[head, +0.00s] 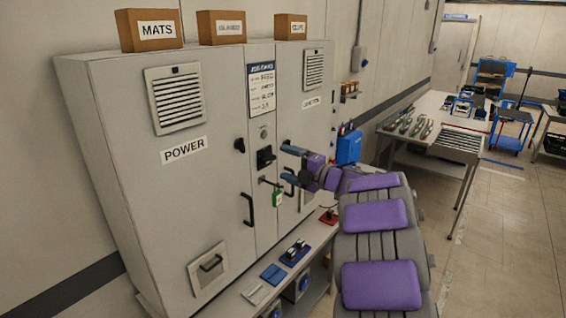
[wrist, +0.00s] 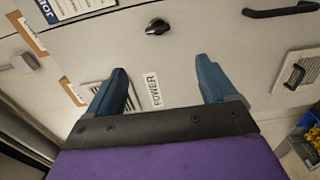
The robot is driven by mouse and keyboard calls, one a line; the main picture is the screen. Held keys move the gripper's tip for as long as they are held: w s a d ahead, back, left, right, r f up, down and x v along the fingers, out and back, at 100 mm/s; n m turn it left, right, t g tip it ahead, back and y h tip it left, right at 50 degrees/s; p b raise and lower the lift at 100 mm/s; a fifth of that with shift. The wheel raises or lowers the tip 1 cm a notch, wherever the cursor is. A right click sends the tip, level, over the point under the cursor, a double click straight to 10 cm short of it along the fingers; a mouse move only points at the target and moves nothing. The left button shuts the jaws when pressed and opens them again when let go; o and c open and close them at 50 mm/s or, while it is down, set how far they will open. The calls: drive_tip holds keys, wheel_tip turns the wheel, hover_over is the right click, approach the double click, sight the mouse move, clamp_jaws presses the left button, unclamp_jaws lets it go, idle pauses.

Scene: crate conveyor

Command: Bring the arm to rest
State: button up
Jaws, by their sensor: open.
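My gripper (head: 287,164) is in front of the grey cabinet (head: 120,200), at the end of my purple and grey arm, which is stretched forward. Its two blue fingers are apart, with nothing between them. In the wrist view, my gripper (wrist: 160,66) is also open and empty, with the cabinet front (wrist: 185,50) beyond the fingertips. A black knob (wrist: 157,27) shows past the gap between the fingers. I cannot tell the exact distance from the fingertips to the cabinet.
A black switch (head: 265,157), a green tag (head: 277,198) and a black door handle (head: 247,209) are close to my gripper. A low shelf (head: 245,300) with small items runs below. A work table (head: 445,110) stands right. Open floor (head: 500,230) lies right of my arm.

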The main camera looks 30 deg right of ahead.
idle(0.5)
drive_tip(key=s+a+f+m+g+h+b, duration=0.1)
drive_tip(key=s+a+f+m+g, duration=0.5)
drive_tip(key=s, duration=0.9)
drive_tip(key=s+a+f+m+g+h+b, duration=0.2)
drive_tip(key=s+a+f+m+g, duration=0.4)
drive_tip(key=s+a, duration=0.7)
drive_tip(key=s+a+f+m+g+h+b, duration=0.1)
drive_tip(key=s+a+f+m+g+h, duration=0.2)
drive_tip(key=s, duration=1.4)
drive_tip(key=a+f+m+g, duration=0.3)
drive_tip(key=a+f+m, duration=0.2)
drive_tip(key=a+m, duration=0.2)
drive_tip(key=shift+s+g, duration=0.4)
